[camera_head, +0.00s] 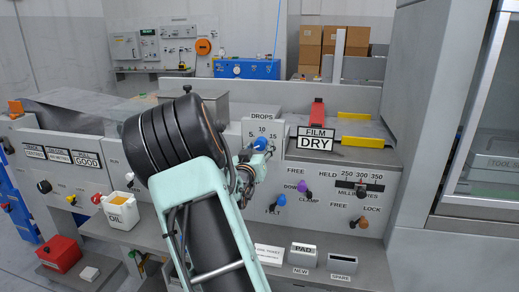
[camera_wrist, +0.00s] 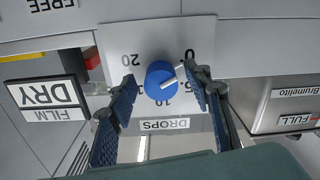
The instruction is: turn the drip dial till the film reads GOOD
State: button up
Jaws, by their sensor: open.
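The blue drip dial (camera_head: 260,144) sits on a white DROPS plate (camera_head: 265,117) on the machine front. The film sign (camera_head: 316,140) reads DRY. In the wrist view, which is upside down, the dial (camera_wrist: 161,80) lies between the two fingers of my open gripper (camera_wrist: 163,90), with a gap on each side. Its white pointer aims toward the side of the 0 and 5 marks; the right finger hides part of the scale there. The film sign (camera_wrist: 43,103) also reads DRY in the wrist view. In the head view my arm covers part of the gripper.
A white OIL container (camera_head: 121,213) stands left of my arm. A PAD box (camera_head: 303,256) stands on the lower shelf.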

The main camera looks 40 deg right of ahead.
jog(key=shift+w+d, duration=0.1)
jog(key=shift+d, duration=0.05)
jog(key=c, duration=1.1)
jog(key=shift+c, duration=0.2)
